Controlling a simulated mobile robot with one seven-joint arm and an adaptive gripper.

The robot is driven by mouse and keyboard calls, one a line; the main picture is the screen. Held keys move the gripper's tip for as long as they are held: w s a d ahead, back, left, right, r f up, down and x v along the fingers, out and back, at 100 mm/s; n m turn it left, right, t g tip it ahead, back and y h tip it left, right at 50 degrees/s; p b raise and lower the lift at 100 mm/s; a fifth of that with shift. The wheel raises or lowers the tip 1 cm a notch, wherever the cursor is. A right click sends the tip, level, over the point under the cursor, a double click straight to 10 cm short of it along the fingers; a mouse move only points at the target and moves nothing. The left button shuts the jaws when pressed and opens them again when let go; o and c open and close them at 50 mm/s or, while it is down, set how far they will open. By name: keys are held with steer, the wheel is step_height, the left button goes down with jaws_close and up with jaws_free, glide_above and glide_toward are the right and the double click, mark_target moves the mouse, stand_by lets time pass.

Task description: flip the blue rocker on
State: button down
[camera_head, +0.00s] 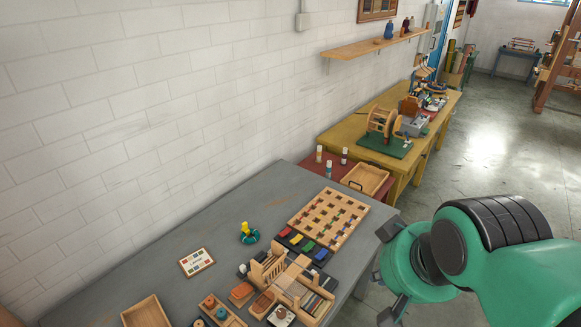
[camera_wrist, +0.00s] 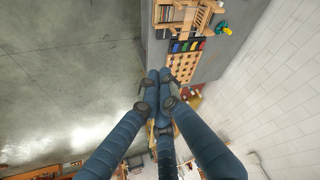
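The blue rocker (camera_head: 320,254) is in a row of coloured rockers on a dark base, on the grey workbench in the head view. It is at the end of the row away from the wall, beside the green rocker (camera_head: 308,247). The row also shows in the wrist view, with the blue rocker (camera_wrist: 175,47) at its left end. My gripper (camera_head: 380,273) is right of the bench edge in the head view, apart from the rockers. Its dark fingers (camera_wrist: 157,78) seem to come close together in the wrist view but look spread in the head view. I see nothing held.
A wooden grid board (camera_head: 328,218) lies behind the rockers, a wooden rack (camera_head: 268,268) in front. A yellow and teal object (camera_head: 248,233) and a label card (camera_head: 196,262) are nearer the wall (camera_head: 130,110). A yellow table (camera_head: 350,138) stands farther back. Open floor (camera_head: 500,130) is at right.

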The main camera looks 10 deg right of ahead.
steer(key=w+a+f+m+y, duration=0.2)
steer(key=w+f+m, duration=0.2)
steer(key=w, duration=0.5)
steer(key=w+a+f+m+g+y, duration=0.1)
steer(key=w+a+f+m+y, duration=0.15)
steer(key=w, duration=0.75)
steer(key=w+a+f+m+y, duration=0.1)
steer(key=w+f+m, duration=0.4)
steer(key=w, duration=0.4)
steer(key=w+d+f+m, duration=0.2)
steer(key=w+f+m, duration=0.2)
steer(key=f, duration=0.4)
steer(key=w+d+f+m+t, duration=0.1)
steer(key=w+d+f+m, duration=0.2)
steer(key=w+f, duration=0.4)
steer(key=w+d+f+m+p, duration=0.1)
steer(key=w+d+f+m, duration=0.2)
steer(key=f, duration=0.6)
steer(key=shift+w+f+m, duration=0.4)
steer(key=shift+w+m, duration=0.45)
steer(key=shift+w, duration=0.4)
steer(key=shift+f+y, duration=0.15)
steer(key=shift+y, duration=0.1)
